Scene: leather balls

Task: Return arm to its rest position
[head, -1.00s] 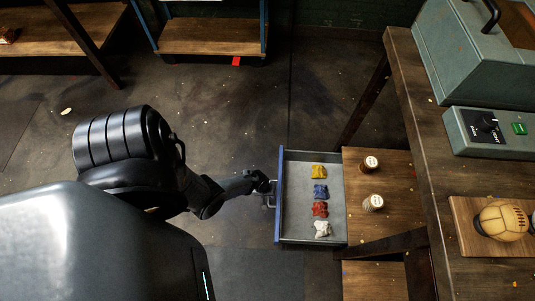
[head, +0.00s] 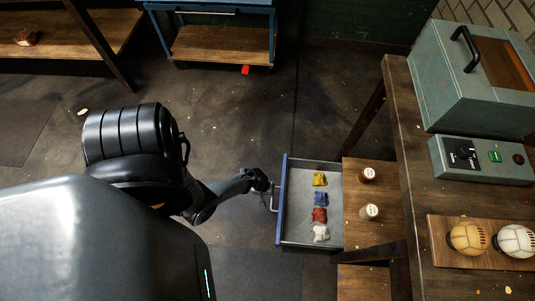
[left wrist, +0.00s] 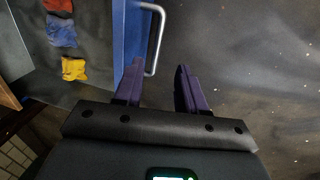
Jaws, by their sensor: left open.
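My left gripper (head: 264,184) is open and empty beside the metal handle (head: 273,202) of the open blue-fronted drawer (head: 281,215). In the left wrist view, the two dark purple fingers of the gripper (left wrist: 158,68) are spread apart. The handle (left wrist: 155,45) shows just ahead of the fingertips, and the fingers are not closed on it. My left arm (head: 205,198) reaches in from the left. My right gripper is not in view.
The drawer holds yellow, blue, red and white crumpled pieces (head: 320,181). Two small jars (head: 369,212) stand on the shelf beside it. The workbench (head: 405,130) at right bears a grey-green machine (head: 465,90) and two balls (head: 468,238). Floor left of the drawer is clear.

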